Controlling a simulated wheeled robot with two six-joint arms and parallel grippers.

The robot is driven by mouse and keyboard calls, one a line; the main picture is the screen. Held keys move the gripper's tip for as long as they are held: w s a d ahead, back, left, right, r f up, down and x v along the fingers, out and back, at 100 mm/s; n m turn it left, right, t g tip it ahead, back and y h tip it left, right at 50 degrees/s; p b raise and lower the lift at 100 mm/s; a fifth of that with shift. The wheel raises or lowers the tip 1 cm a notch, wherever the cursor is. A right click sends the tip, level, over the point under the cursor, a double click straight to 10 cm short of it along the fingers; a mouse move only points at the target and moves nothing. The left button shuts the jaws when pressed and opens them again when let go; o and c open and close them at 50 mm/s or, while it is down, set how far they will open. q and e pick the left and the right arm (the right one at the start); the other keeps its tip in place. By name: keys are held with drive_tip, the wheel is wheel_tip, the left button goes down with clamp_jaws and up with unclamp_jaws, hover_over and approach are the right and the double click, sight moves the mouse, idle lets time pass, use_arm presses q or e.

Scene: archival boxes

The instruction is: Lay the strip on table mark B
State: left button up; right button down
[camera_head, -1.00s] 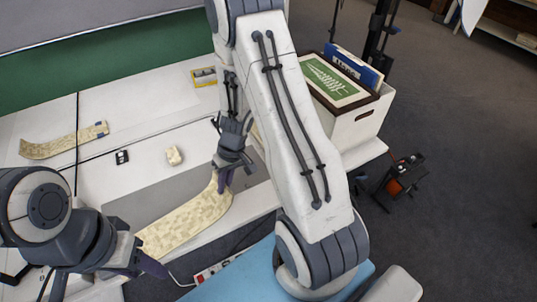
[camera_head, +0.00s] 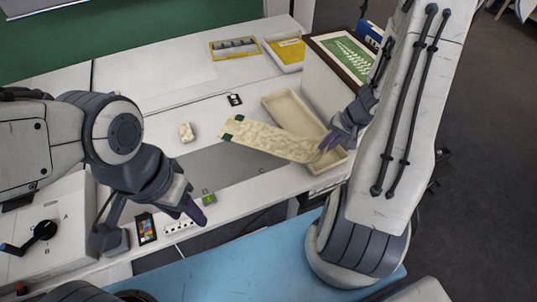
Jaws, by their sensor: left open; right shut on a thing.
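The pale, mottled strip (camera_head: 268,140) is held by my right gripper (camera_head: 330,143) near its right end. It reaches left above the grey mat, with dark green tabs at its left end. It appears raised, and it covers part of a beige open tray (camera_head: 283,103). My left gripper (camera_head: 190,211) is open and empty at the table's front, apart from the strip. A small green marker (camera_head: 208,199) lies beside it. A small black marker (camera_head: 235,99) lies behind the strip; I cannot read which mark is B.
A beige block (camera_head: 186,132) lies left of the strip. The grey mat (camera_head: 205,163) is partly bare. A yellow-rimmed tray (camera_head: 234,48) and another yellow tray (camera_head: 289,50) stand at the back. A box with a green picture (camera_head: 352,60) stands at right. A colour chart (camera_head: 146,228) lies at front left.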

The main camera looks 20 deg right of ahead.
sight(291, 151)
drive_tip(key=w+a+f+b, duration=0.1)
drive_tip(key=w+a+f, duration=0.1)
drive_tip(key=a, duration=0.1)
drive_tip(key=w+a+f+b, duration=0.4)
drive_tip(key=a, duration=0.1)
drive_tip(key=shift+a+f, duration=0.2)
drive_tip(key=shift+a, duration=0.1)
wheel_tip(291, 151, down, 4)
drive_tip(key=b, duration=0.3)
drive_tip(key=shift+f+b, duration=0.1)
drive_tip(key=shift+b, duration=0.25)
use_arm(q)
wheel_tip(291, 151, down, 9)
drive_tip(key=shift+f, duration=0.1)
use_arm(e)
drive_tip(key=c, duration=0.9)
unclamp_jaws()
use_arm(q)
wheel_tip(291, 151, up, 9)
drive_tip(key=p, duration=0.9)
use_arm(e)
drive_tip(key=v, duration=1.2)
